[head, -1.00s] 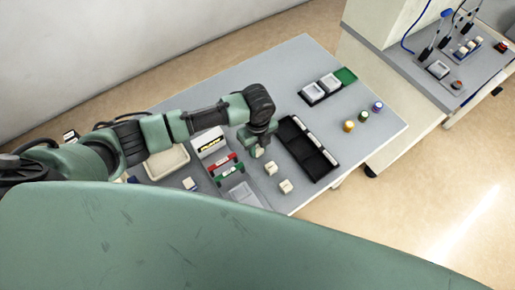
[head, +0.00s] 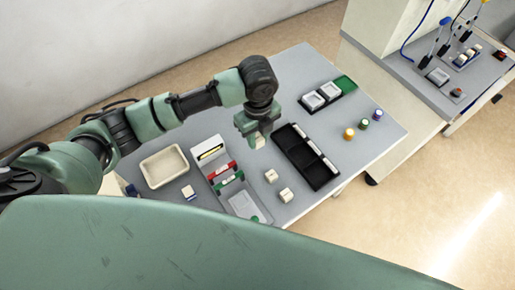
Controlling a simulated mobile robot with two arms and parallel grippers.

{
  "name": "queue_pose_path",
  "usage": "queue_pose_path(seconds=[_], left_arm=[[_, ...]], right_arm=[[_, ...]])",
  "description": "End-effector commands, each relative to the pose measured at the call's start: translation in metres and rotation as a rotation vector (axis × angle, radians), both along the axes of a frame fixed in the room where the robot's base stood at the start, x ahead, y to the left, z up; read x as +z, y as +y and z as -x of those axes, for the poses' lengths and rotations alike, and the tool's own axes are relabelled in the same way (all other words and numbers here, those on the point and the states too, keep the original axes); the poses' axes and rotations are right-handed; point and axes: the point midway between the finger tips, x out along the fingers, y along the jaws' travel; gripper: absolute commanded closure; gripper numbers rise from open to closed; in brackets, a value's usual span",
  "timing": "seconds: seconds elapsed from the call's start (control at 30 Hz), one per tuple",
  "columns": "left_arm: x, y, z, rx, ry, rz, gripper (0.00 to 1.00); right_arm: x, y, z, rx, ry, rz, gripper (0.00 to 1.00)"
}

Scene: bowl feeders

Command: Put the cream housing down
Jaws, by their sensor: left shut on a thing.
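My left gripper (head: 257,134) is shut on a cream housing (head: 259,142), a small block that shows below the fingers. It hangs just left of the black tray, and the picture is too small to show clear space under it. Two similar cream blocks, one (head: 271,176) and another (head: 286,195), stand apart on the grey table (head: 330,215) in front of it. My right gripper is out of view.
The black compartment tray (head: 306,158) lies right of the gripper. Left are a cream bin (head: 164,167) and a grey fixture (head: 243,204) with red and green parts. Behind are two pale trays (head: 313,100) and a green pad (head: 345,83). Small coloured cylinders (head: 363,124) stand at right.

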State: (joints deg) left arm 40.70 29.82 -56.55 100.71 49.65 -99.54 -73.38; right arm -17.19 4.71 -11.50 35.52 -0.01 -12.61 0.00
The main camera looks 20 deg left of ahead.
Motion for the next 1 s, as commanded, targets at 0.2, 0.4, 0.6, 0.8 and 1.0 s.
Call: queue_pose_path(seconds=[0.2, 0.4, 0.6, 0.8, 1.0], left_arm=[[0.051, 0.0, -0.001, -0.001, -0.004, 0.001, 1.0], [0.08, 0.0, -0.001, 0.0, -0.002, 0.0, 1.0], [0.093, 0.0, 0.0, 0.0, 0.0, 0.0, 1.0], [0.095, 0.001, 0.001, 0.023, 0.0, 0.0, 1.0], [0.101, 0.007, 0.006, 0.222, -0.003, 0.004, 1.0]], right_arm=[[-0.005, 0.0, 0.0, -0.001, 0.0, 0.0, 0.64], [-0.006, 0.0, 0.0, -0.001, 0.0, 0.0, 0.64], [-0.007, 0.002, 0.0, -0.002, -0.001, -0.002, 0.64], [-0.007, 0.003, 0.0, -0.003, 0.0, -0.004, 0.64], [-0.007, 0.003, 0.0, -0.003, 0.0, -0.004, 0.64]])
